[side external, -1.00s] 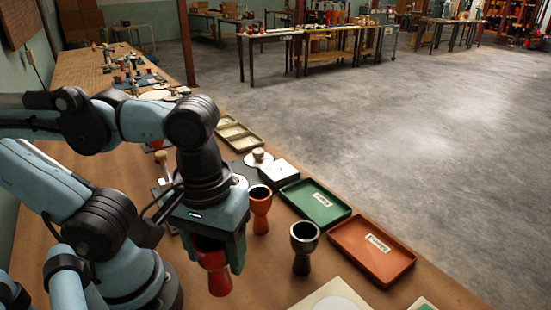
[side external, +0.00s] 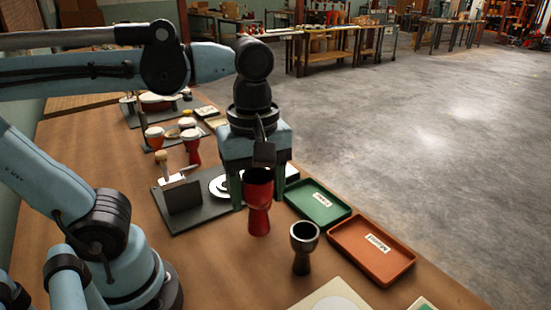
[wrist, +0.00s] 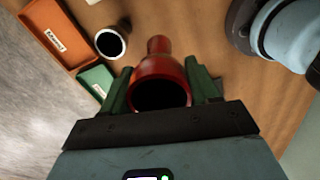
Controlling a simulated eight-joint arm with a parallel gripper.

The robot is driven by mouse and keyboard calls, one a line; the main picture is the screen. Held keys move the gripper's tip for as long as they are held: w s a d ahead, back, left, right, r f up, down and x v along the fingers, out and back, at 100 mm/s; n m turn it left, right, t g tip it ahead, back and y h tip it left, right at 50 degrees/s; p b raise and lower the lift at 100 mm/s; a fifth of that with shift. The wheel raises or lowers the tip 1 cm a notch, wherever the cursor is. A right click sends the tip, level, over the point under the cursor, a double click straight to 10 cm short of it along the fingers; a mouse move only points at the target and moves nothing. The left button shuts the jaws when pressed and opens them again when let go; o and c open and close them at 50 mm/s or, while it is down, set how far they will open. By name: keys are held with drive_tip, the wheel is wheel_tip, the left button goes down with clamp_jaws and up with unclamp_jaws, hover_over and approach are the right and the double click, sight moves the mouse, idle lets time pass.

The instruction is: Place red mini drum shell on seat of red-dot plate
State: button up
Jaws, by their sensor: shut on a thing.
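My gripper (side external: 258,188) is shut on a red mini drum shell (side external: 258,195), which it holds upright with the dark mouth facing up. In the wrist view the shell (wrist: 160,68) is between the two green fingers of my gripper (wrist: 161,90). A dark grey plate (side external: 190,217) lies behind and left of the gripper, with a white and black round piece (side external: 217,187) at its far right end. I see no red dot on it; my gripper covers part of that area. I cannot tell whether the shell's foot touches anything.
A black goblet shell (side external: 303,255) stands close on the right; it also shows in the wrist view (wrist: 112,42). A green tray (side external: 318,203) and an orange tray (side external: 372,250) lie further right.

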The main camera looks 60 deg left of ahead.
drive_tip(key=w+a+n, duration=0.4)
drive_tip(key=a, duration=0.4)
drive_tip(key=w+a+n, duration=0.4)
drive_tip(key=a+n, duration=0.1)
drive_tip(key=a, duration=0.3)
drive_tip(key=shift+s+a+f, duration=0.2)
drive_tip(key=shift+a+f, duration=1.6)
drive_tip(key=shift+a, duration=0.15)
drive_tip(key=shift+s+a+f, duration=0.25)
drive_tip(key=shift+a+f, duration=1.5)
drive_tip(key=shift+a, duration=0.2)
drive_tip(key=shift+s+a+f, duration=0.2)
drive_tip(key=shift+a+f, duration=1.6)
drive_tip(key=shift+a, duration=0.15)
drive_tip(key=shift+f, duration=0.15)
drive_tip(key=o, duration=1.1)
drive_tip(key=shift+c, duration=0.2)
